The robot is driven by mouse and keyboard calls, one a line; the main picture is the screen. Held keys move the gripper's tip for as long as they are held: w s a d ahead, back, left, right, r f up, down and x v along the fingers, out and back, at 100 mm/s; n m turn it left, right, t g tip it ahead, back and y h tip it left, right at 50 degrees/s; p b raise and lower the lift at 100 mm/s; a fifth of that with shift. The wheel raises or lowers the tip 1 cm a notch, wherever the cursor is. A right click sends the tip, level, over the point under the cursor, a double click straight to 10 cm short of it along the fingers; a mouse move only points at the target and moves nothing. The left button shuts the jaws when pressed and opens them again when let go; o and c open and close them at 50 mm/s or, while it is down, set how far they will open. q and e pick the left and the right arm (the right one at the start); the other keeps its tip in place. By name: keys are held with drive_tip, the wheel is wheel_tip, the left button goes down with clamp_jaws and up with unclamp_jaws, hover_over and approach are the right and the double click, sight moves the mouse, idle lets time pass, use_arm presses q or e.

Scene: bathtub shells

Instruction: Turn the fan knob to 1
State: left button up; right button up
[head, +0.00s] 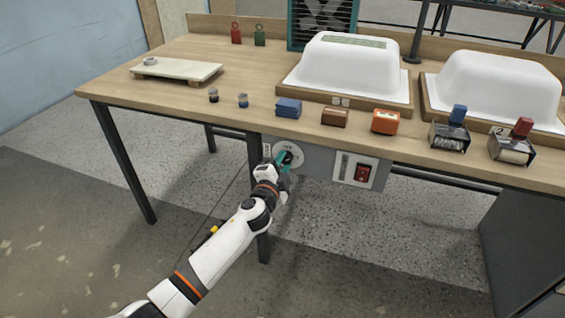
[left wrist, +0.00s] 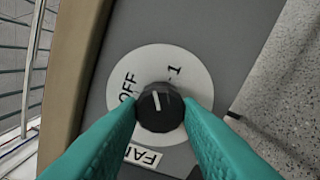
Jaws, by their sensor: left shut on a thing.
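The black fan knob (left wrist: 160,108) sits on a white round dial (left wrist: 173,62) marked OFF at its upper left and 1 at its upper right. The white line on the knob points up, roughly between the two marks. A FAN label (left wrist: 143,155) is below the dial. My left gripper (left wrist: 161,108) has its teal fingers on either side of the knob, shut on it, hiding parts of the dial's lower sides. In the head view the left gripper (head: 284,160) is at the dial (head: 291,151) on the grey panel under the table's front edge. My right gripper is not in view.
A red switch (head: 362,173) is on the panel right of the dial. A table leg (head: 256,200) stands behind my left arm.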

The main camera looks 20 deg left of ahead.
use_arm(q)
drive_tip(key=m, duration=0.4)
drive_tip(key=shift+p, duration=0.4)
drive_tip(key=shift+m, duration=1.4)
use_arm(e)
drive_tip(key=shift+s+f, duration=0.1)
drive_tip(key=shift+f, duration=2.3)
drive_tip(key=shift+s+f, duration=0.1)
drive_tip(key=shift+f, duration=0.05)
use_arm(q)
drive_tip(key=o, duration=1)
